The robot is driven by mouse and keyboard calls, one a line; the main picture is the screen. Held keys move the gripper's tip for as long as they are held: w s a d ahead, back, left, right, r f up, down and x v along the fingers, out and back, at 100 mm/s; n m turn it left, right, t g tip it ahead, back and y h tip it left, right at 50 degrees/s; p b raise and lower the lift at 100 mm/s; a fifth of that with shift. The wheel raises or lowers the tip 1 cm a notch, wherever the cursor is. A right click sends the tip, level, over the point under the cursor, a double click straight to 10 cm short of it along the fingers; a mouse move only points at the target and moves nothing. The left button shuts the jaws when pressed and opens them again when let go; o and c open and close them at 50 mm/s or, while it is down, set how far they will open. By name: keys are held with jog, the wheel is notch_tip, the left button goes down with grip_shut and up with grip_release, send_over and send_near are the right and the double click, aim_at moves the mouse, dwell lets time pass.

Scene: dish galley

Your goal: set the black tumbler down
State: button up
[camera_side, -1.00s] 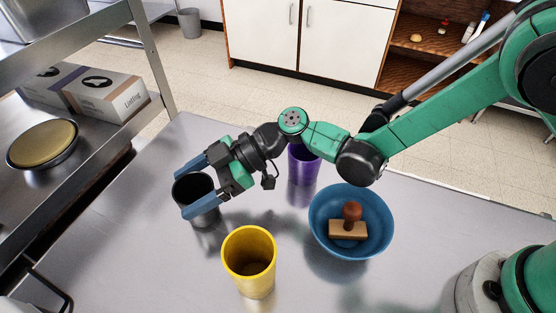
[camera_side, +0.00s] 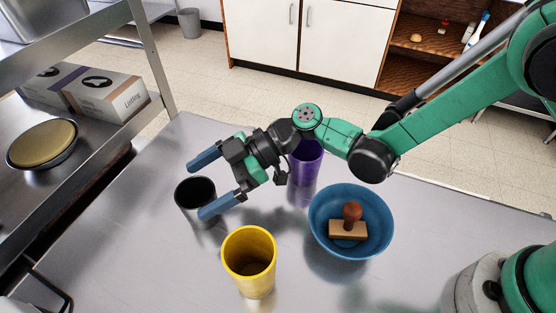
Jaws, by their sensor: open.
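The black tumbler (camera_side: 196,203) stands upright on the steel table at the left, with its dark open mouth facing up. My gripper (camera_side: 205,185) is open, with its two blue fingers spread apart. The fingers are drawn back to the right of the tumbler. The near finger overlaps the tumbler's right edge in the picture; I cannot tell whether it touches. Nothing is held between the fingers.
A yellow tumbler (camera_side: 249,264) stands in front, and a purple tumbler (camera_side: 305,166) stands behind my wrist. A blue bowl (camera_side: 378,222) holds a wooden stamp (camera_side: 348,229). A metal shelf (camera_side: 105,150) borders the table at left. The table's front left is clear.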

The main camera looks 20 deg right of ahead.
jog(key=r, duration=0.7)
jog(key=shift+d, duration=0.4)
jog(key=s+d+m+t+h, duration=0.2)
jog(key=d+m+h, duration=0.4)
jog(key=d, duration=0.9)
jog(key=s+d+r+m+t+h, duration=0.1)
jog(key=s+d+m+t+h, duration=0.2)
jog(key=d+m, duration=0.9)
jog(key=d+t+h, duration=0.2)
jog(key=d+h, duration=0.2)
jog(key=shift+s+r+h, duration=0.2)
jog(key=shift+h, duration=0.1)
